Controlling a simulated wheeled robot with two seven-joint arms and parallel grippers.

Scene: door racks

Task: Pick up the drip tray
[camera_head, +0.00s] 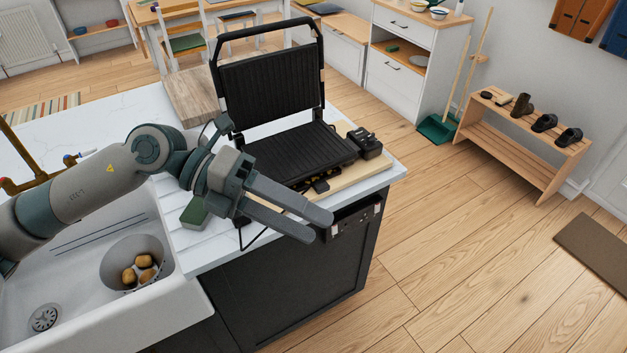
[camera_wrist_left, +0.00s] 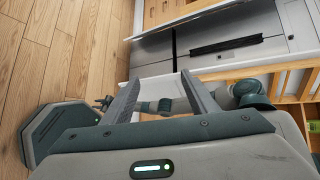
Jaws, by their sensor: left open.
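A black contact grill (camera_head: 270,82) stands open on a board on the white counter, with its ribbed lid raised. A small black boxy part (camera_head: 366,143) sits at the grill's right front corner. I cannot tell whether it is the drip tray. My left gripper (camera_head: 302,226) is in front of the grill near the counter's front edge, with its fingers apart and nothing between them. It hides part of the grill's lower front. Its two fingers also show in the left wrist view (camera_wrist_left: 163,92). A small dark arm end, probably my right gripper (camera_wrist_left: 104,102), shows beyond them.
A white sink (camera_head: 100,240) with a round strainer holding brown potatoes lies at the left. A wooden cutting board (camera_head: 190,95) lies behind. A shoe rack (camera_head: 520,135) stands right.

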